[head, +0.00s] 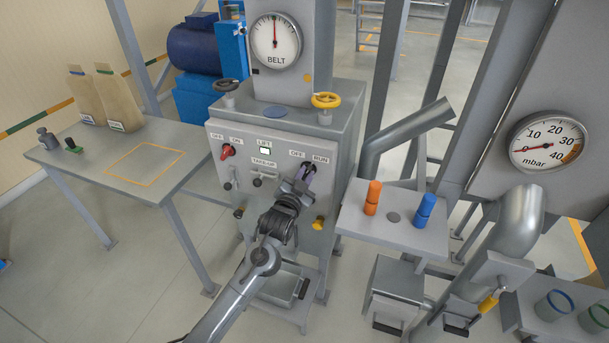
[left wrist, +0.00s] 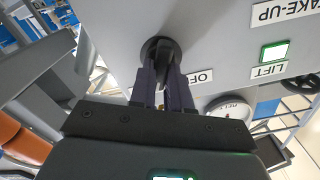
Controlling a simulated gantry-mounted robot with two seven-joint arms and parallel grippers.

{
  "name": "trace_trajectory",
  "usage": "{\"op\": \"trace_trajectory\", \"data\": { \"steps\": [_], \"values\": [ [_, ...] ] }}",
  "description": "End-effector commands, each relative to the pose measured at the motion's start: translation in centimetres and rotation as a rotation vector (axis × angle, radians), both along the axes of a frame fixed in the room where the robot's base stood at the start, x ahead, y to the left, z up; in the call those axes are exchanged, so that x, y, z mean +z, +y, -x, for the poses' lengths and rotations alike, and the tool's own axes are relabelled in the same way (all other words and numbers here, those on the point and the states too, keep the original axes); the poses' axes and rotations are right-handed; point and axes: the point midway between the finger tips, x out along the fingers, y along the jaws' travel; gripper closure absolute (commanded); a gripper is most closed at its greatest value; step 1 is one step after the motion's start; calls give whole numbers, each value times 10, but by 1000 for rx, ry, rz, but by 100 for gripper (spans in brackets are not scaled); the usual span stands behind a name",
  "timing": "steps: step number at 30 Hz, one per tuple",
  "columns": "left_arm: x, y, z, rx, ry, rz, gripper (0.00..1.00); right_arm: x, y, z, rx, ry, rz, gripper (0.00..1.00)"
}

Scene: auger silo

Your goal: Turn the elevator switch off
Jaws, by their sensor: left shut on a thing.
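A grey control panel (head: 245,172) carries two rotary switches. The left one is a red switch (head: 228,152) labelled OFF and ON. The right one is a black switch (head: 309,168) labelled OFF and RUN, partly hidden by my left gripper. My left gripper (head: 303,183) is shut on this black switch. In the left wrist view the fingers (left wrist: 165,85) lie on both sides of the black switch (left wrist: 160,48), beside the OFF label. I cannot tell the switch's exact angle. The LIFT lamp (head: 265,151) is lit green, also in the left wrist view (left wrist: 274,52).
The BELT gauge (head: 276,41) has its needle near vertical. A yellow handwheel (head: 325,100) and a black one (head: 226,86) sit on top. A small shelf (head: 350,215) with orange and blue pegs stands close right of the panel. A table (head: 75,160) stands left.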

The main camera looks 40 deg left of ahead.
Motion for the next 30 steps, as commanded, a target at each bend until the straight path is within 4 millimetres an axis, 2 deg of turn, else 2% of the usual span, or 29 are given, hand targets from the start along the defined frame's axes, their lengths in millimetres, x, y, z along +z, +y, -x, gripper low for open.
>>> {"op": "trace_trajectory", "data": {
  "steps": [18,30],
  "values": [
    [4,3,1,2,-161,484,100,57,1,0,-3,0,-4,57],
    [2,5,2,2,-267,794,100,80,-1,0,4,-1,5,57]
  ]
}}
